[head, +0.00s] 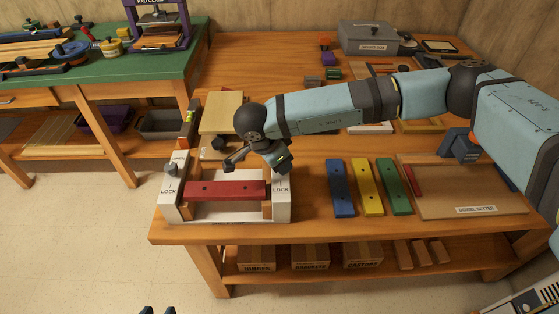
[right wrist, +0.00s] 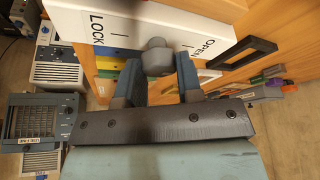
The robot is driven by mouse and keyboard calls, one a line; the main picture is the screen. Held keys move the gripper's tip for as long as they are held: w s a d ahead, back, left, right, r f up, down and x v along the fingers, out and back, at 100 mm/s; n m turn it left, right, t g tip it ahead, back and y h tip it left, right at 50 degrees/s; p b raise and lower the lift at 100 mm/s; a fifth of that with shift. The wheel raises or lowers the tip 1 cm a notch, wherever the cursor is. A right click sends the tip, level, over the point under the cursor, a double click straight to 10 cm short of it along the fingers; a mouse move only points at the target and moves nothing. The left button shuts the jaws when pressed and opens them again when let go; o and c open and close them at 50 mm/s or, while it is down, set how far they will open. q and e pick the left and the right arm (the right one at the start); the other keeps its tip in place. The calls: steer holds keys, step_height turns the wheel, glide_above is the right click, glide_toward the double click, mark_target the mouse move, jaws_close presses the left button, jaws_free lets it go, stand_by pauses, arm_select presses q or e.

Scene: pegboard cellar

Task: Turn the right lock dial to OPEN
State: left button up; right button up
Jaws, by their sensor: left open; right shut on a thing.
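The white lock fixture (head: 225,211) stands at the table's front left corner, with a red bar (head: 225,190) lying across between its two end blocks. The left dial (head: 171,170) is a grey knob on the left block. The right lock dial (right wrist: 156,56) is a grey knob between LOCK and OPEN labels; I cannot tell which mark it points to. My right gripper (head: 283,163) comes down over the right block and hides this dial in the head view. In the right wrist view its blue fingers (right wrist: 157,78) are shut on the dial. My left gripper (head: 158,311) barely shows at the bottom edge, open and empty.
Blue (head: 341,188), yellow (head: 367,186) and green (head: 394,186) bars lie right of the fixture, near a wooden tray (head: 470,205). A green-topped bench (head: 130,68) stands at the left. Floor is clear at front left.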

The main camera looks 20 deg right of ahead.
steer(key=o, duration=0.9)
steer(key=shift+o, duration=0.2)
steer(key=shift+r, duration=0.1)
arm_select(q)
steer(key=shift+s+a+f+p, duration=0.1)
steer(key=shift+a+p, duration=0.05)
steer(key=shift+p, duration=0.35)
arm_select(e)
steer(key=v, duration=1.3)
steer(key=shift+a+r, duration=0.15)
steer(key=shift+r, duration=0.2)
